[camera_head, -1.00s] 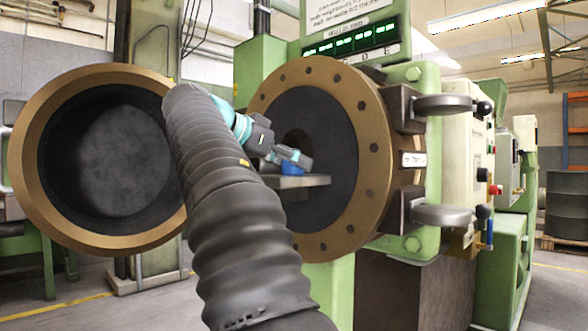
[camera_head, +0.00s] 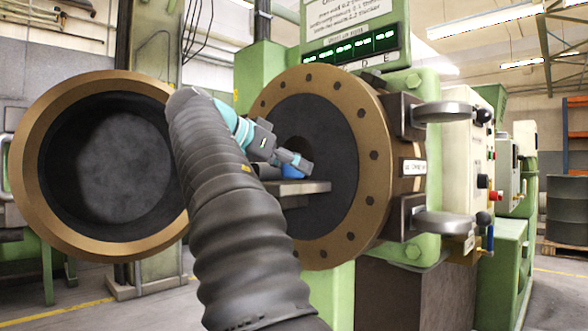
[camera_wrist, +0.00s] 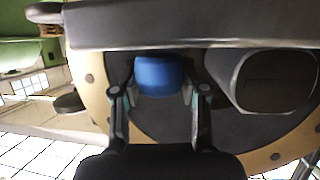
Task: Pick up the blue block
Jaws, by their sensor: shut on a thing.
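The blue block (camera_head: 292,172) is small in the head view, at the grey plate (camera_head: 310,187) in front of the round machine opening. My gripper (camera_head: 297,163) reaches it from the left and partly covers it. In the wrist view the block (camera_wrist: 158,72) shows as a rounded blue shape between the two fingers. My gripper (camera_wrist: 160,90) is shut on it, with one finger on each side. The plate's edge (camera_wrist: 190,38) crosses the top of the wrist view, right by the block. I cannot tell whether the block still touches the plate.
A dark grey rounded part (camera_wrist: 275,80) sits close beside the block in the wrist view. The brown bolted flange (camera_head: 375,185) surrounds the opening. A large open ring-shaped door (camera_head: 30,160) stands at left, and clamp handles (camera_head: 445,113) stick out at right.

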